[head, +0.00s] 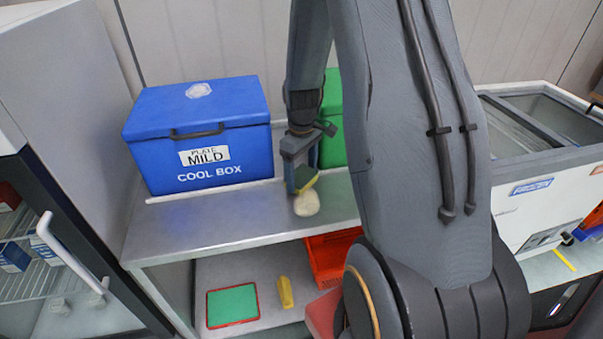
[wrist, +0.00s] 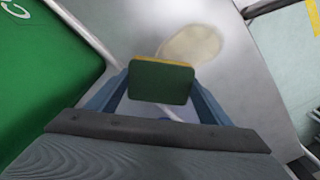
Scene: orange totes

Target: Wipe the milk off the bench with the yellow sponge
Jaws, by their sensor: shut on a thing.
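My gripper (head: 304,181) is shut on the yellow sponge (head: 308,183), which has a dark green face. The sponge also shows between the fingers in the wrist view (wrist: 160,82), green side toward the camera with a thin yellow edge. The milk is a pale cream patch (head: 307,204) on the metal bench (head: 240,215), near its front edge. In the wrist view the milk (wrist: 192,45) lies just beyond the sponge, to the upper right. The sponge overlaps the near end of the milk in the picture; I cannot tell if it touches the bench.
A blue cool box (head: 200,140) stands on the bench at the left. A green box (head: 332,120) stands behind my arm and fills the left of the wrist view (wrist: 45,75). The lower shelf holds a green board (head: 232,305), a yellow item (head: 286,292) and an orange tote (head: 328,258).

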